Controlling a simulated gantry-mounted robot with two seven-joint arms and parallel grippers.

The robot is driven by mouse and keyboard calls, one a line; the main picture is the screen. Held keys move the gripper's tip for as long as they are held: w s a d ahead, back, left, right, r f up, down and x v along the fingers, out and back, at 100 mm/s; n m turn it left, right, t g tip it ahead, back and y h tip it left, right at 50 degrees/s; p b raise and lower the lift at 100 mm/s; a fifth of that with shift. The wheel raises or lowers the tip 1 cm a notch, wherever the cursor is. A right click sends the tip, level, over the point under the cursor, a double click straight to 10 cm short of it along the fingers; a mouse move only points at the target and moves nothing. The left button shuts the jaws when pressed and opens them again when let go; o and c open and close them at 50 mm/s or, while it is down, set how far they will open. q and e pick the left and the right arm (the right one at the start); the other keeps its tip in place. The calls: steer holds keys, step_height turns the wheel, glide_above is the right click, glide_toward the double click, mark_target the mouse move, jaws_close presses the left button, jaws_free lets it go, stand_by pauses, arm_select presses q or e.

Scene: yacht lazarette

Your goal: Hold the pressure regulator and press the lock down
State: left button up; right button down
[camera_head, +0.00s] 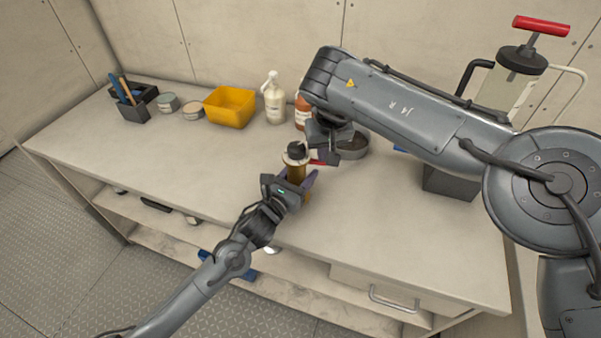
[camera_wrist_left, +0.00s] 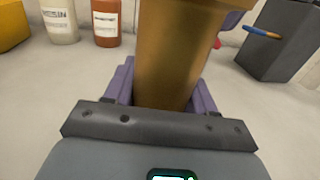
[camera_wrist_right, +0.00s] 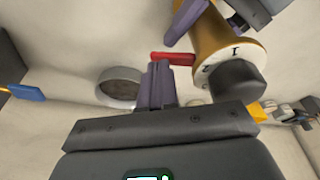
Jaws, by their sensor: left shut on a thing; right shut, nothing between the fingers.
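The pressure regulator is a brass-coloured cylinder (camera_head: 296,172) with a white numbered collar and a black knob (camera_wrist_right: 237,80) on top. It stands upright over the bench. My left gripper (camera_head: 291,189) is shut around its body, and the brass body (camera_wrist_left: 176,55) fills the space between the purple fingers in the left wrist view. A red tab (camera_wrist_right: 173,58), seemingly the lock, sticks out from the regulator's side near the collar. My right gripper (camera_wrist_right: 158,80) is shut and empty, its fingertips close beside the red tab. Whether they touch I cannot tell.
A round metal bowl (camera_head: 354,149) sits behind the right gripper. A pump bottle (camera_head: 273,101), a yellow bin (camera_head: 230,108) and tins (camera_head: 193,112) line the back left. A dark box (camera_head: 449,184) stands at right. The bench's front is clear.

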stand_by(0.4)
step_height(320, 180, up, 7)
stand_by(0.7)
steer(key=shift+f, duration=0.1)
arm_select(q)
steer(key=o, duration=1.4)
steer(key=shift+s, duration=0.1)
